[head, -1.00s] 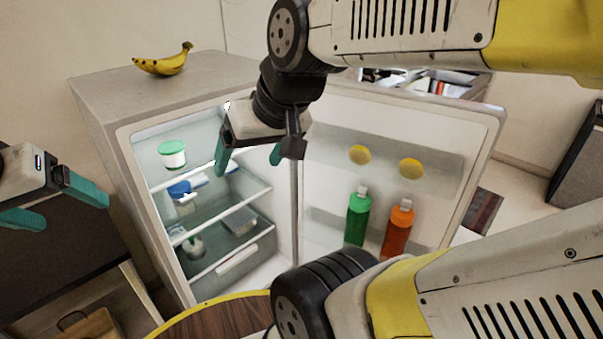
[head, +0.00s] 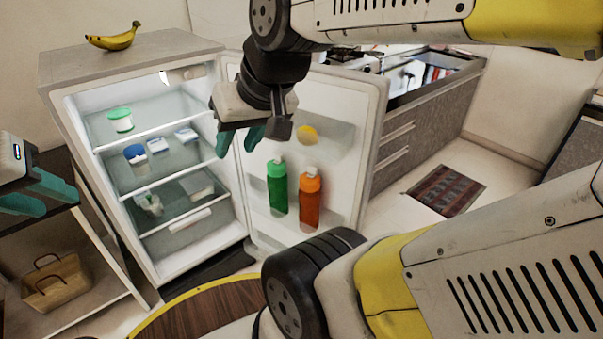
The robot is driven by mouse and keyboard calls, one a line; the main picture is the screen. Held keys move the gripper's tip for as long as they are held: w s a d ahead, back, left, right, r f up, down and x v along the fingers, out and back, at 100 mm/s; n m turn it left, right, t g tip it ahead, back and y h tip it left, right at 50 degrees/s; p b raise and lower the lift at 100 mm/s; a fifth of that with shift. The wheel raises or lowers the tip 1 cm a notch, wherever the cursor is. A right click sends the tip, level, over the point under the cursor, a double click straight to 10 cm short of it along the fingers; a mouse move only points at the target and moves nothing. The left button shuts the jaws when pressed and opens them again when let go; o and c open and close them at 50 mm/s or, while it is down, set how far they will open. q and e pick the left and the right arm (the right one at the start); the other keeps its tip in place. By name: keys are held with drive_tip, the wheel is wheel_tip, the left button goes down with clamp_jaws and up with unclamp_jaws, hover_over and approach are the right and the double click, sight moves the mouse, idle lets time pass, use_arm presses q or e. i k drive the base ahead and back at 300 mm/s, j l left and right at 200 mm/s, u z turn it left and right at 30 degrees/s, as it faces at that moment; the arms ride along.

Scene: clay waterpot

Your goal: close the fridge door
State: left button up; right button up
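The white fridge (head: 155,274) stands at left centre with its lit interior exposed. Its door (head: 345,190) is wide open to the right, with its inner side facing me. A green bottle (head: 277,188) and an orange bottle (head: 310,200) stand in the door shelf. My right gripper (head: 238,145) is open and empty, in front of the door's hinge side and the right edge of the opening. It hides part of the door's upper shelf; I cannot tell if it touches anything. My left gripper (head: 42,195) is open and empty at the left edge, left of the fridge.
Bananas (head: 112,37) lie on the fridge top. A round wooden table (head: 205,308) with a yellow rim is in front. A basket (head: 57,283) sits on a low shelf at left. Cabinets (head: 425,110) stand behind the door. Floor with a patterned rug (head: 445,190) is clear at right.

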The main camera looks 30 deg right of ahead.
sight(345, 108)
drive_tip(key=k+l+u, duration=0.15)
drive_tip(key=l, duration=0.3)
drive_tip(key=k+l+u, duration=0.15)
drive_tip(key=l, duration=0.3)
drive_tip(key=k+l+u, duration=0.15)
drive_tip(key=l, duration=0.3)
drive_tip(key=k+l+u, duration=0.15)
drive_tip(key=l, duration=0.25)
drive_tip(key=k+l+u, duration=0.15)
drive_tip(key=l, duration=0.2)
drive_tip(key=l+u, duration=0.3)
drive_tip(key=l, duration=0.8)
drive_tip(key=l+u, duration=0.3)
drive_tip(key=l, duration=0.85)
drive_tip(key=k+l, duration=0.1)
drive_tip(key=k, duration=0.2)
drive_tip(key=k+l, duration=0.1)
drive_tip(key=k, duration=0.2)
drive_tip(key=l+z, duration=0.25)
drive_tip(key=l, duration=1.05)
drive_tip(key=k, duration=0.05)
